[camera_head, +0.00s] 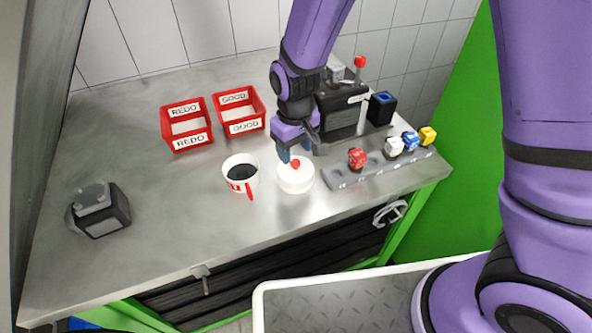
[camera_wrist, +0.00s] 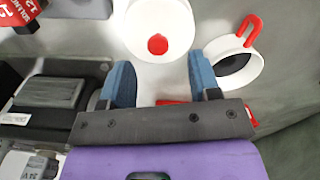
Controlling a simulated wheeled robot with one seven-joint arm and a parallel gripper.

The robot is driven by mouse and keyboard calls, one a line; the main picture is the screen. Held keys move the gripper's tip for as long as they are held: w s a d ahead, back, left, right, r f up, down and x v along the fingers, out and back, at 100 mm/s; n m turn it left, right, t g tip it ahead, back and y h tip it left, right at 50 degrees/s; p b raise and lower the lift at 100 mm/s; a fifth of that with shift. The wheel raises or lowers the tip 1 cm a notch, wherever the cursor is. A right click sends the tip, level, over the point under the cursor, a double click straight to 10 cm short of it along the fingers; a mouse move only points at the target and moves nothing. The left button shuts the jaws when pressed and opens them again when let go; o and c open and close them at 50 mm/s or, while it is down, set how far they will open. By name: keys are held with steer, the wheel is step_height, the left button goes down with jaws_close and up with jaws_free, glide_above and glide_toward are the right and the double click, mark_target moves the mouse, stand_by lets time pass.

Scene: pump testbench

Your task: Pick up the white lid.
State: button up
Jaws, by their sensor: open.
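The white lid (camera_head: 294,178) is round with a red knob (camera_head: 295,164) on top. It sits on the metal table, right of the mug. My gripper (camera_head: 290,154) is above the lid's far side, with its fingers close to the red knob. In the wrist view, the lid (camera_wrist: 178,35) with its red knob (camera_wrist: 158,44) lies just beyond the two blue fingertips. My gripper (camera_wrist: 158,78) is open, with nothing between its fingers. I cannot tell from these views whether a finger touches the lid.
A white mug (camera_head: 240,174) with dark contents and a red handle stands left of the lid. A grey rack (camera_head: 380,168) with coloured pieces is to the right. Two red bins, REDO (camera_head: 187,125) and GOOD (camera_head: 239,110), stand behind. A dark pump-like block (camera_head: 98,211) is at left.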

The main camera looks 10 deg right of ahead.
mark_target(295, 162)
steer(key=shift+w+f, duration=0.2)
steer(key=shift+f, duration=2.4)
steer(key=shift+c, duration=0.3)
steer(key=c, duration=0.8)
